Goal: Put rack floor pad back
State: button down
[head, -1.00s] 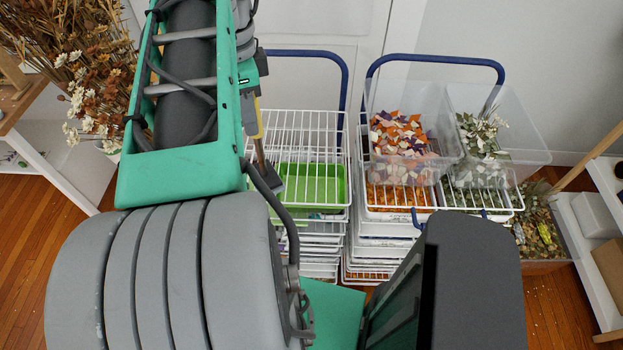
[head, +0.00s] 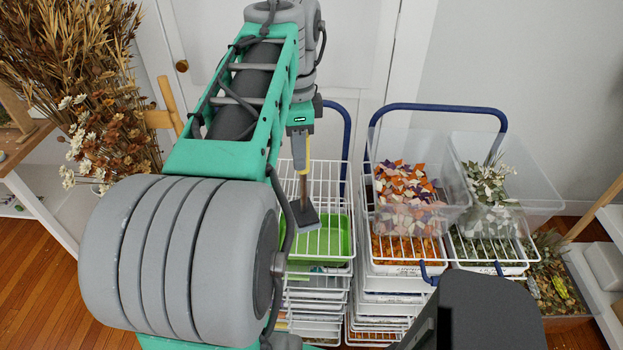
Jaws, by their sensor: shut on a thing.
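My gripper (head: 304,172) is over the left white wire rack (head: 330,180), seen in the head view. It is shut on the brown handle of a dark grey flat pad (head: 306,217). The pad hangs below the jaws, tilted, and overlaps a bright green tray (head: 335,240) in the rack's top basket. I cannot tell whether the pad touches the tray or is above it. The pad's far side and the left part of the tray are partly hidden by my arm.
A second wire rack (head: 400,268) stands close on the right, topped by clear bins with orange and purple pieces (head: 405,195) and pale leaves (head: 490,185). Blue handles (head: 435,106) rise behind. Dried flowers (head: 80,90) stand at left. Wooden floor shows lower left.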

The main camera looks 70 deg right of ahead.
aim_at(303, 180)
jog(key=s+d+f, duration=0.1)
jog(key=d+f, duration=0.3)
jog(key=f, duration=0.4)
jog(key=shift+s+f+p, duration=0.15)
jog(key=shift+s+p, duration=0.2)
jog(key=shift+p, duration=0.1)
jog(key=shift+f, duration=0.1)
jog(key=shift+f, duration=0.15)
jog(key=c, duration=1.1)
grip_release()
jog(key=shift+c, duration=0.2)
